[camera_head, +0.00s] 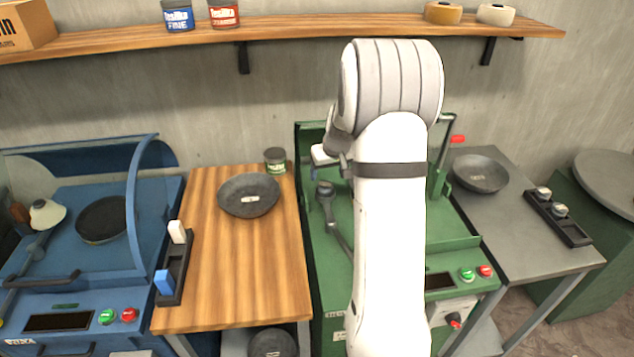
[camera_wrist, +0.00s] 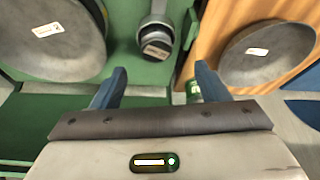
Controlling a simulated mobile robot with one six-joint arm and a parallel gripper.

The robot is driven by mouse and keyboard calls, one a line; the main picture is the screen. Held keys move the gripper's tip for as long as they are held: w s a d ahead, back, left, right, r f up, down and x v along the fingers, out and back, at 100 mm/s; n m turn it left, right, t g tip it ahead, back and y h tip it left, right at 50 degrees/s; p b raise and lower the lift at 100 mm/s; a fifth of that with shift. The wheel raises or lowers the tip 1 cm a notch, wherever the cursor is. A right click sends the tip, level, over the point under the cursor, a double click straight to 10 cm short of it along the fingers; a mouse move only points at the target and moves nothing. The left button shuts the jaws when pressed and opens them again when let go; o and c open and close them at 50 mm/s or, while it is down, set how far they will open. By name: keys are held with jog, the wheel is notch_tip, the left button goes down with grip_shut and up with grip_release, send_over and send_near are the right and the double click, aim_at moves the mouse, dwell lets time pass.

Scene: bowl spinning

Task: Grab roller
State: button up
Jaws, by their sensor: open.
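A grey round tool head on a lever, which looks like the roller (camera_head: 325,189), stands at the left side of the green machine (camera_head: 465,231). In the wrist view the roller (camera_wrist: 156,38), with a small label on its end, lies ahead of my gripper (camera_wrist: 160,72), roughly centred between the two blue fingertips. The fingers are apart and nothing is held between them. In the head view my gripper (camera_head: 318,170) shows partly, just above the roller. My white arm hides the middle of the green machine. A grey bowl (camera_wrist: 60,40) on it shows in the wrist view.
A wooden table (camera_head: 240,290) left of the machine holds a grey bowl (camera_head: 248,196) and a green-labelled can (camera_head: 275,160). A blue machine (camera_head: 90,270) stands further left. A grey table (camera_head: 515,230) at right holds another bowl (camera_head: 480,174) and a black rack (camera_head: 560,218).

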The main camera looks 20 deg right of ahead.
aim_at(325, 183)
jog(key=shift+d+p+x, duration=0.2)
jog(key=shift+p+x, duration=1.05)
jog(key=shift+x, duration=2.95)
jog(key=shift+w, duration=0.15)
jog(key=shift+c, duration=0.6)
jog(key=c, duration=1.2)
jog(key=shift+r, duration=0.1)
jog(key=shift+c, duration=0.6)
jog(key=shift+r, duration=0.15)
